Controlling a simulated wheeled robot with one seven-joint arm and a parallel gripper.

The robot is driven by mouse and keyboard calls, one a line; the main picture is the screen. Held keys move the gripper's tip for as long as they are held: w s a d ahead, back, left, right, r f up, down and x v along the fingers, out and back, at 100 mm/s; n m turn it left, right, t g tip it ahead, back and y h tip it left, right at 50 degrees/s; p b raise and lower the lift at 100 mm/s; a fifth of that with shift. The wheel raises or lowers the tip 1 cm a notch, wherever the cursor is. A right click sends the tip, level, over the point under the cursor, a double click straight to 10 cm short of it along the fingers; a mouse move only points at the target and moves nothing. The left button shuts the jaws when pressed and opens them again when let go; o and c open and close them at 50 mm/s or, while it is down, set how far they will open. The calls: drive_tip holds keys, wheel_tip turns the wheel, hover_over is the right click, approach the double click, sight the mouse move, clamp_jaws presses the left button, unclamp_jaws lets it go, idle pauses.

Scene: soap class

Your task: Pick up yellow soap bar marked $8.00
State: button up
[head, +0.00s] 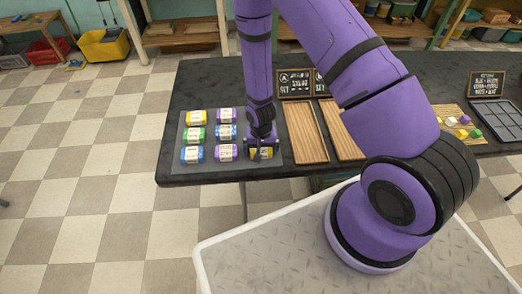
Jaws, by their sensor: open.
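My gripper (263,146) points down at the front right of a grey mat (174,143) on the dark table. It is open, right over a yellow soap bar (265,154) and partly covers it. Whether the fingers touch this bar I cannot tell. Another yellow soap bar (187,117) with a pale label lies at the mat's back left corner. The label prices are too small to read, so I cannot tell which bar says $8.00. My arm hides the back right part of the mat.
Green (187,133), blue (219,132) and purple (219,153) wrapped bars lie beside my gripper in rows. Wooden trays (305,133) lie to the right, with small chalkboard signs (295,83) behind. A grey compartment tray (490,122) is at the far right.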

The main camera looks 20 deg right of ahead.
drive_tip(key=c, duration=0.8)
drive_tip(key=shift+r, duration=0.15)
